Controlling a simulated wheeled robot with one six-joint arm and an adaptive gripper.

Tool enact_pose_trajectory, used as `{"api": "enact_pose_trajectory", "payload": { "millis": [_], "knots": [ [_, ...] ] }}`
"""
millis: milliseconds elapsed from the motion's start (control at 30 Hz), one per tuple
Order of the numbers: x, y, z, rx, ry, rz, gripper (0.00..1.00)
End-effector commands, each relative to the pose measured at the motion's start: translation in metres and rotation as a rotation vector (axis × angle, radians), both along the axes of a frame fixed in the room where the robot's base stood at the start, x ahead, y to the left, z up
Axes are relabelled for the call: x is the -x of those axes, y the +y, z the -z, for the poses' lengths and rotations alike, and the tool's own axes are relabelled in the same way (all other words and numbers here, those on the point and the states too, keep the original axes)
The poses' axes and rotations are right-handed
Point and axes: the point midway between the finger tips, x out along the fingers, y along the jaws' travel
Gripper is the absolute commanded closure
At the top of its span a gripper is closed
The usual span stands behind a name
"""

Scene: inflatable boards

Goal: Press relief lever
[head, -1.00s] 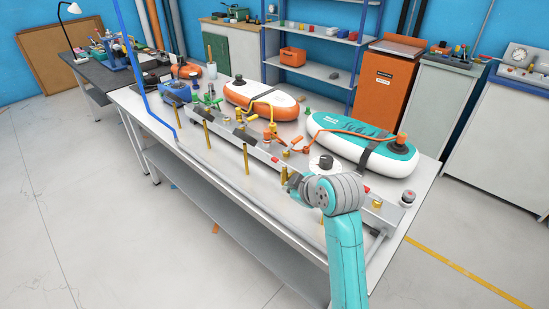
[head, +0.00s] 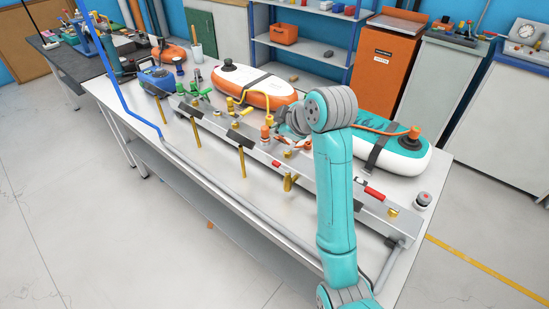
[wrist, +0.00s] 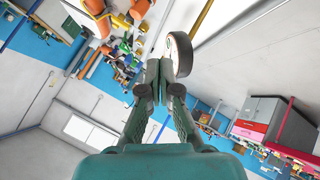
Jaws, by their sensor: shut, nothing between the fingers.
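A grey manifold rail (head: 345,196) runs along the workbench and carries several valves. A red-handled lever (head: 373,192) sits on its right part. Several yellow levers hang from its front edge, among them one left of the middle (head: 241,160) and a short brass one (head: 290,183). I cannot tell which of these is the relief lever. My gripper (wrist: 160,68) is shut and empty in the wrist view, beside a round gauge (wrist: 180,53). In the head view my own arm mostly hides the gripper, which is above the rail near the orange valve fittings (head: 266,134).
An orange and white board (head: 268,92) and a teal and white board (head: 408,161) lie behind the rail. A blue pump (head: 157,80) stands at the far left of the bench. The bench front (head: 205,160) is fairly clear.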

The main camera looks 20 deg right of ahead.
Motion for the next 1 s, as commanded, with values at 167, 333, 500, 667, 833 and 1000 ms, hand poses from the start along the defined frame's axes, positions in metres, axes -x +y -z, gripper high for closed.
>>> {"api": "enact_pose_trajectory", "payload": {
  "millis": [167,333,500,667,833,1000],
  "knots": [
    [0.0,0.0,0.001,-0.001,0.0,0.001,1.0],
    [0.0,0.0,0.009,-0.001,0.002,0.0,1.0],
    [0.0,0.0,0.028,-0.001,0.004,0.001,1.0],
    [0.0,0.0,0.048,-0.001,0.003,0.001,1.0],
    [0.0,0.001,0.068,-0.001,0.003,0.001,1.0],
    [-0.001,0.001,0.082,-0.001,0.002,0.001,1.0]
  ]
}}
